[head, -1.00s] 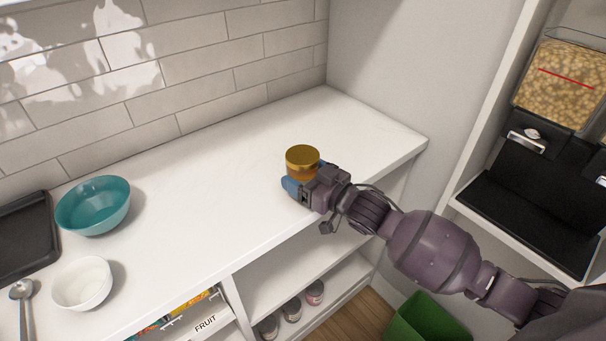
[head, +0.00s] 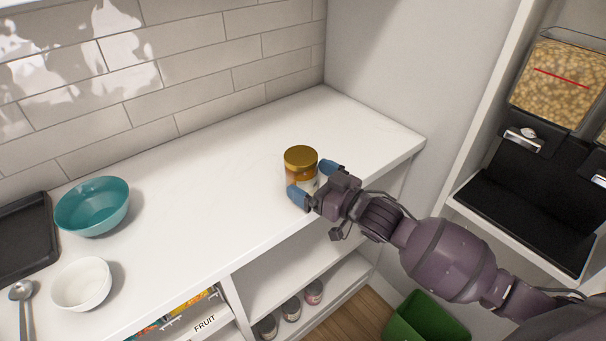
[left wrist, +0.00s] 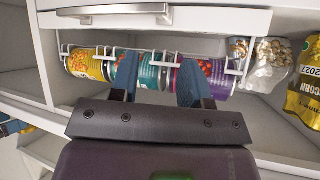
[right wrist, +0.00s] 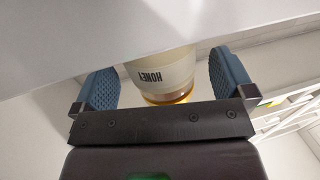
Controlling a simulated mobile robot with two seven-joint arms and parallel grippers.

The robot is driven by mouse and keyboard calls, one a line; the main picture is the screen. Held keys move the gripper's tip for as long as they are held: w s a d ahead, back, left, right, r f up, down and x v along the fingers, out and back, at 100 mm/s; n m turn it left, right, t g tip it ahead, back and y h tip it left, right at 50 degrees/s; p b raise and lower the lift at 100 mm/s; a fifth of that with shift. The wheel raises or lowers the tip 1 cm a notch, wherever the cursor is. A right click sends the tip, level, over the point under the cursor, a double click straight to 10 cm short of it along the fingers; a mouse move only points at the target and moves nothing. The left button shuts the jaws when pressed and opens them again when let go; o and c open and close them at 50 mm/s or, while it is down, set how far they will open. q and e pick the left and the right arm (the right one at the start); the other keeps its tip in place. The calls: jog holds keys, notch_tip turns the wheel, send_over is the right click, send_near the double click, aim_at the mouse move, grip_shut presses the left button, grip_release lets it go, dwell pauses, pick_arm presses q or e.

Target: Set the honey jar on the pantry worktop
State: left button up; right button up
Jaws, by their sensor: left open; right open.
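The honey jar (head: 301,166), with a gold lid and a pale label, stands upright on the white worktop (head: 216,190), near its front edge. My right gripper (head: 314,183) is open, its blue fingers on either side of the jar. In the right wrist view the jar (right wrist: 166,76) with its "HONEY" label lies between the two spread fingers, with gaps at both sides. My left gripper (left wrist: 155,85) is open and empty, in front of a rack of cans; it is not in the head view.
A teal bowl (head: 93,206), a white bowl (head: 82,284) and a dark tray (head: 25,240) stand at the left of the worktop. Cans (left wrist: 150,72) sit in a wire rack under a drawer. A green bin (head: 428,318) is below right. The back of the worktop is clear.

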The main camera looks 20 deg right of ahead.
jog(key=v, duration=0.9)
jog(key=s+d+f+m+g+h, duration=0.2)
jog(key=s+f+h, duration=0.2)
jog(key=s+f, duration=0.4)
jog(key=s+d+f+m+g+h, duration=0.2)
jog(key=s+f+h, duration=0.3)
jog(key=s+f, duration=0.4)
notch_tip(320, 180, down, 5)
jog(key=shift+s+d+f+m, duration=0.1)
jog(key=shift+s+d+m, duration=0.1)
jog(key=shift+m, duration=0.4)
